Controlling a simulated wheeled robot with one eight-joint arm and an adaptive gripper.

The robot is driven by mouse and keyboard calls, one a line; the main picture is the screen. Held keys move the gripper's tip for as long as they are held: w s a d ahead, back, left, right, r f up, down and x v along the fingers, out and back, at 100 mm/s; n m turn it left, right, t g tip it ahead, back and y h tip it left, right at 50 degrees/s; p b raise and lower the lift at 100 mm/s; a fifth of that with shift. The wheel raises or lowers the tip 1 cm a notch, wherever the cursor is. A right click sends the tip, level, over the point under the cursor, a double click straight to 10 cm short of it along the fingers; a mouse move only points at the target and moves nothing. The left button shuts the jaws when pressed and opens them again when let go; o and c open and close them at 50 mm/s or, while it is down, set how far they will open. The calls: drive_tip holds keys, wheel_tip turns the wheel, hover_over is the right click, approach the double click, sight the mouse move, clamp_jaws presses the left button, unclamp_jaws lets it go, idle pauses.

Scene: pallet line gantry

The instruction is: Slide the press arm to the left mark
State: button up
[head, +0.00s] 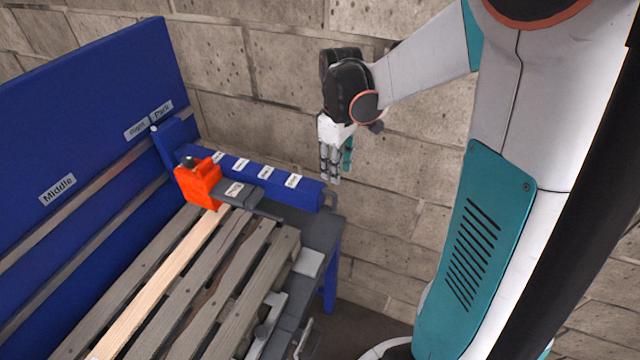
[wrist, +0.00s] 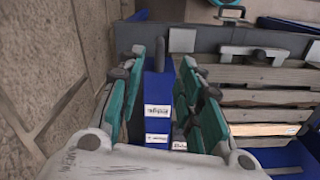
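The press arm is likely the orange block (head: 198,184) with a dark knob on top and a grey bar (head: 238,191) reaching right. It sits by the blue labelled rail (head: 254,172), towards its far left end in the head view. The rail's several white labels are too small to read surely, so I cannot tell which is the left mark. My gripper (head: 334,180) points down near the rail's right end, apart from the orange block. In the wrist view its fingers (wrist: 170,72) are spread and empty, with the blue rail (wrist: 157,92) showing between them. No orange block shows there.
A wooden pallet (head: 160,270) with one pale board lies on the line below the rail. A tall blue panel (head: 85,110) with labels, one reading "Middle", stands at the left. A stone block wall (head: 260,60) is close behind my gripper. Grey clamps (head: 265,325) line the pallet's right side.

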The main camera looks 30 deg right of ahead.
sight(335, 198)
wheel_tip(335, 198, down, 13)
drive_tip(key=shift+f+b, duration=0.1)
drive_tip(key=shift+b, duration=1.05)
clamp_jaws()
